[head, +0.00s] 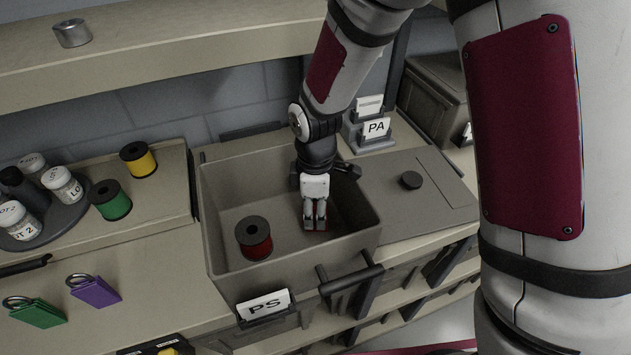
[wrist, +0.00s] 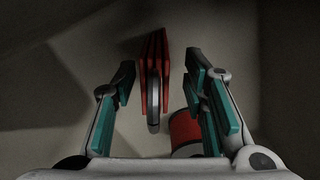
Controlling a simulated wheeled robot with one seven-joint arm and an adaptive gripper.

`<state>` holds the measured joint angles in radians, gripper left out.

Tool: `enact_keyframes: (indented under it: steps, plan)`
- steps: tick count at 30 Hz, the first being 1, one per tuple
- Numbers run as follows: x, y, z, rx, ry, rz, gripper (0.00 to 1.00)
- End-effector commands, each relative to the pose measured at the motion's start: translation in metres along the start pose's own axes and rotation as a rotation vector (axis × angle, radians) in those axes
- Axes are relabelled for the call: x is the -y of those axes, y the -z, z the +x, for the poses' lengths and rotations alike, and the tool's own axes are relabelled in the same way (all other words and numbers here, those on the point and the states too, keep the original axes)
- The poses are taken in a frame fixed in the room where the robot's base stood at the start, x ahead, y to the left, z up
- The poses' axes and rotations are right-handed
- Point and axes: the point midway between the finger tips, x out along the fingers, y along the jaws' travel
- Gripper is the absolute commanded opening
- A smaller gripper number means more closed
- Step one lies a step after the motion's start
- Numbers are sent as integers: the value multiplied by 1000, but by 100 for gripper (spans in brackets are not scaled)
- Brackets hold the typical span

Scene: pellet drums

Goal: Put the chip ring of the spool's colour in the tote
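The grey tote (head: 220,190) is an open box behind a PS card. A red spool (head: 254,238) with black flanges stands inside it at the left; its red side also shows in the wrist view (wrist: 183,128). My gripper (head: 315,222) reaches down into the tote, to the right of the spool. In the wrist view my gripper (wrist: 165,100) is open, its teal pads apart. The red chip ring (wrist: 155,70), several red chips on a metal ring, is between the pads with a gap on each side. It appears to be inside the tote. In the head view my fingers mostly hide it.
Green (head: 37,312) and purple (head: 93,290) chip rings lie on the counter at left. Green (head: 110,200) and yellow (head: 138,160) spools stand behind, beside a turntable of jars (head: 62,185). A knobbed lid (head: 411,180) and PA card (head: 376,128) are at right. Tote walls surround my gripper.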

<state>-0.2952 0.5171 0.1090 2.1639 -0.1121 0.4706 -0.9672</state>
Motion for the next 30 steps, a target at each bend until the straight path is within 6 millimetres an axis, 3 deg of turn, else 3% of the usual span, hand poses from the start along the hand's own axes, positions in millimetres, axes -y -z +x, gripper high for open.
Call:
enact_keyframes:
  steps: [12, 18, 26, 30]
  plan:
    - [-2, 0, -84, -2, -10, -1, 40]
    - [-1, -1, -104, 0, -8, 0, 40]
    - [-1, -2, -110, 0, -11, 10, 40]
    - [1, -19, -133, -9, -54, 116, 40]
